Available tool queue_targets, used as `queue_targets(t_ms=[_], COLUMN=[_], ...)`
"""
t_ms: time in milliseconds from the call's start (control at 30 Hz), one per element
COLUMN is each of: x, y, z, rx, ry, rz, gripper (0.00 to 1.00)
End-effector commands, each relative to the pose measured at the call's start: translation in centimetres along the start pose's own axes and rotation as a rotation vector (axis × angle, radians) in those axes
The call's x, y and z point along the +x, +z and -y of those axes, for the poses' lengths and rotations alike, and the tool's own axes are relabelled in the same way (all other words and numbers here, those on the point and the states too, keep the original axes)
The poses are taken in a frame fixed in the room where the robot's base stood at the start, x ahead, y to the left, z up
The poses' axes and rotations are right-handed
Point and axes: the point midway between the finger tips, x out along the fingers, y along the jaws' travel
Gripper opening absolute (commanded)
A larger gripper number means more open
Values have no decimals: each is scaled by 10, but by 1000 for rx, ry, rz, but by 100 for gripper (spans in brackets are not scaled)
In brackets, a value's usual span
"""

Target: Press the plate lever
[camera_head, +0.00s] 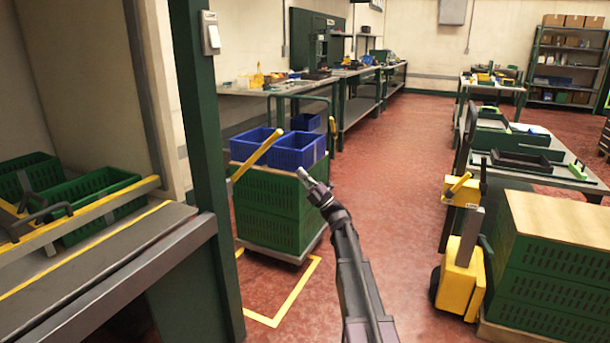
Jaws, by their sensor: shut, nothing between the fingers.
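My gripper (305,178) is at the end of my raised arm near the middle of the picture, shut and empty. A slanted yellow lever-like bar (256,154) shows just left of the gripper, in front of the blue crates. The gripper touches neither visibly.
A green cart (270,209) carries blue crates (297,150) beside a yellow floor marking (294,295). A green post (200,150) and a conveyor (95,255) with green crates stand left. A wheeled yellow unit (458,278) and stacked green crates (545,262) stand right. Red floor between is clear.

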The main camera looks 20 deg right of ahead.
Motion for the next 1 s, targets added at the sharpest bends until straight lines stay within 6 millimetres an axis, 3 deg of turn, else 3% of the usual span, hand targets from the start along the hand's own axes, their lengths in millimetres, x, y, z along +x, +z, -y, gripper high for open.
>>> queue_targets(t_ms=[600, 1000], x=[69, 103], y=[0, 0], z=[-2, -1], rx=[0, 1], ry=[1, 1], rz=[-1, 0], gripper=[0, 0])
